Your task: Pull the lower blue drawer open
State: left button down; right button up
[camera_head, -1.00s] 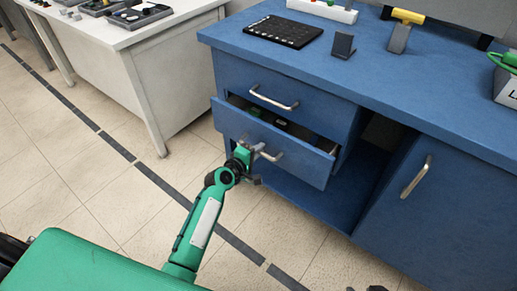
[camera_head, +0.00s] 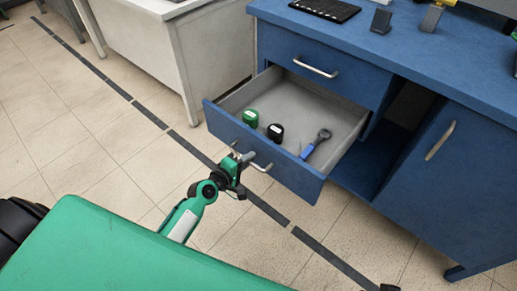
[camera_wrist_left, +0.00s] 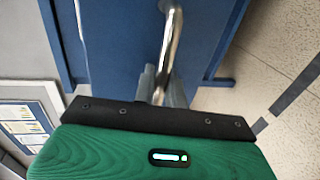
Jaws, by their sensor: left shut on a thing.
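The lower blue drawer (camera_head: 285,170) is pulled well out of the blue cabinet in the head view, and its inside shows. My left gripper (camera_head: 243,160) is at the drawer's front, shut on its metal handle (camera_head: 262,168). The left wrist view shows the handle (camera_wrist_left: 173,45) running up from between the fingers (camera_wrist_left: 160,86), with the blue drawer front behind it. Inside the drawer lie a green round item (camera_head: 250,117), a black round item (camera_head: 275,132) and a blue-handled tool (camera_head: 315,144). My right gripper is not in view.
The upper drawer (camera_head: 318,70) is shut. The cabinet door (camera_head: 440,165) at the right is closed, with an open recess beside it. A white desk (camera_head: 205,55) stands behind at the left. Open tiled floor lies in front, with a dark floor stripe (camera_head: 110,90).

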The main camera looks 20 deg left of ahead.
pick_arm(q)
jog(key=v, duration=0.3)
jog(key=f+v, duration=0.1)
jog(key=v, duration=0.1)
jog(key=shift+s+a+f, duration=0.1)
jog(key=shift+s, duration=0.4)
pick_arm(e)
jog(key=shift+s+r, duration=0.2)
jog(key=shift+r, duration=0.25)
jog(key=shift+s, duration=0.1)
pick_arm(q)
jog(key=c, duration=1.5)
grip_release()
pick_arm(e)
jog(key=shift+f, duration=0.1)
